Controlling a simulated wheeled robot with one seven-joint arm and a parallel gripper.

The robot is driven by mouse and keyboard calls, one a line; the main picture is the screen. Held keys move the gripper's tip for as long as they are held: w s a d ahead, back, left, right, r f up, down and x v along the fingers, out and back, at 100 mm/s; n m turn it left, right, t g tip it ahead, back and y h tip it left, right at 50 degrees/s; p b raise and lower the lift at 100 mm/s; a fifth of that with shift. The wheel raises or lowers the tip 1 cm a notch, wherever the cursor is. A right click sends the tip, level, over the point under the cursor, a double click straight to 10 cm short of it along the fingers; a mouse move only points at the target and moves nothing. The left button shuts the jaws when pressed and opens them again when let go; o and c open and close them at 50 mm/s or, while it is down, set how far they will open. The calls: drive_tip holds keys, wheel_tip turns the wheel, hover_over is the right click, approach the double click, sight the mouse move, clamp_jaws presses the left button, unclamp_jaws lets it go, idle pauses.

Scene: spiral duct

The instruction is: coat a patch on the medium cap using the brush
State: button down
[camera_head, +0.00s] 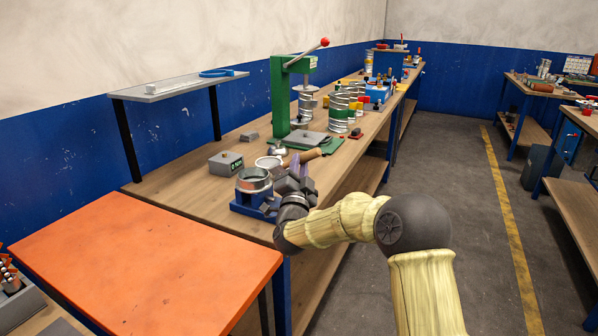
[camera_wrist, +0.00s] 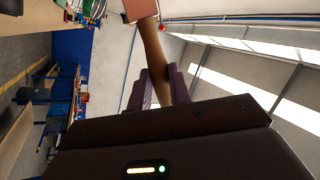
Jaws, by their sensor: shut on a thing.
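My gripper (camera_head: 297,172) is over the near end of the wooden workbench. In the wrist view the gripper (camera_wrist: 160,88) is shut on the wooden handle of the brush (camera_wrist: 152,48). The brush's wider end (camera_wrist: 139,9) reaches the top edge of that view. In the head view the brush handle (camera_head: 309,155) sticks out beyond the fingers. A round metal piece, which looks like the medium cap (camera_head: 254,180), sits in a blue holder (camera_head: 243,208) just left of my gripper. My gripper partly hides the holder. I cannot tell whether the brush touches the cap.
A shallow round dish (camera_head: 268,162) and a grey weight block (camera_head: 226,163) stand close behind the cap. A green press (camera_head: 283,100) with a red-knobbed lever rises farther back. Spiral ducts (camera_head: 339,110) stand beyond it. The orange table top (camera_head: 150,262) at front left is clear.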

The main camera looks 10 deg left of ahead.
drive_tip(key=shift+d, duration=0.15)
drive_tip(key=shift+s+d+b, duration=0.3)
drive_tip(key=shift+d+b, duration=0.15)
drive_tip(key=shift+d, duration=0.45)
drive_tip(key=shift+s+d+b, duration=0.35)
drive_tip(key=shift+d+b, duration=0.1)
drive_tip(key=shift+d, duration=0.5)
drive_tip(key=shift+s+d+b, duration=0.3)
drive_tip(key=shift+d+b, duration=0.15)
drive_tip(key=shift+d, duration=0.45)
drive_tip(key=shift+s+d+b, duration=0.3)
drive_tip(key=shift+d, duration=0.4)
drive_tip(key=shift+s+d+b, duration=0.25)
drive_tip(key=shift+d+b, duration=0.05)
drive_tip(key=shift+d, duration=0.4)
